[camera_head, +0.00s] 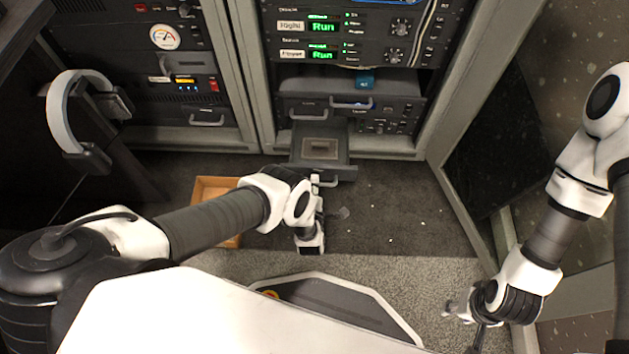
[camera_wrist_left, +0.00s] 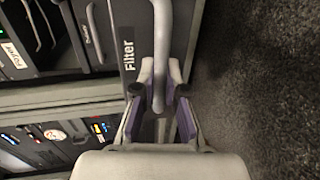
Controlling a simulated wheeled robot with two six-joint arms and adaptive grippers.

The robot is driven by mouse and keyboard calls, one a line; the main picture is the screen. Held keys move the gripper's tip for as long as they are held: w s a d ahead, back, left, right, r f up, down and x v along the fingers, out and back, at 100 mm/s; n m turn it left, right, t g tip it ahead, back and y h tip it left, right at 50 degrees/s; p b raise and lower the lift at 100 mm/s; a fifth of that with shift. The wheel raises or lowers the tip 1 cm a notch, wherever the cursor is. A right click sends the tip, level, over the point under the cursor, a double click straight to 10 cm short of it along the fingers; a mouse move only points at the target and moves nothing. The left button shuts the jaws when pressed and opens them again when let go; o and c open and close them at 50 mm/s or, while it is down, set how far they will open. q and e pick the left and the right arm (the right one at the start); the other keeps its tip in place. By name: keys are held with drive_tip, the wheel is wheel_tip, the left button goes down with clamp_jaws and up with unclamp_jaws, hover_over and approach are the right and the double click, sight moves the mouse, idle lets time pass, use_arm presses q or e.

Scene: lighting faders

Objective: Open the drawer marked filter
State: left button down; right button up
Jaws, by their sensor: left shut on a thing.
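The drawer marked Filter (camera_head: 341,168) stands pulled out from the right rack in the head view, with a flat pale item (camera_head: 320,148) inside. Its dark front with the white-lettered label Filter (camera_wrist_left: 128,55) shows in the left wrist view. My left gripper (camera_head: 320,181) is at the drawer's front. In the left wrist view my left gripper (camera_wrist_left: 160,98) is shut around the grey bar handle (camera_wrist_left: 162,45). My right gripper (camera_head: 461,322) is low at the right, away from the drawer, with its fingers apart and nothing seen between them.
Other drawers with bar handles (camera_head: 308,114) sit above in the same rack. An open wooden box (camera_head: 212,187) stands on the floor, partly behind my left arm. Small scraps lie on the dark carpet (camera_head: 400,205). Headphones (camera_head: 62,110) are at the left.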

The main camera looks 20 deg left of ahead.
use_arm(q)
drive_tip(key=c, duration=1.2)
unclamp_jaws()
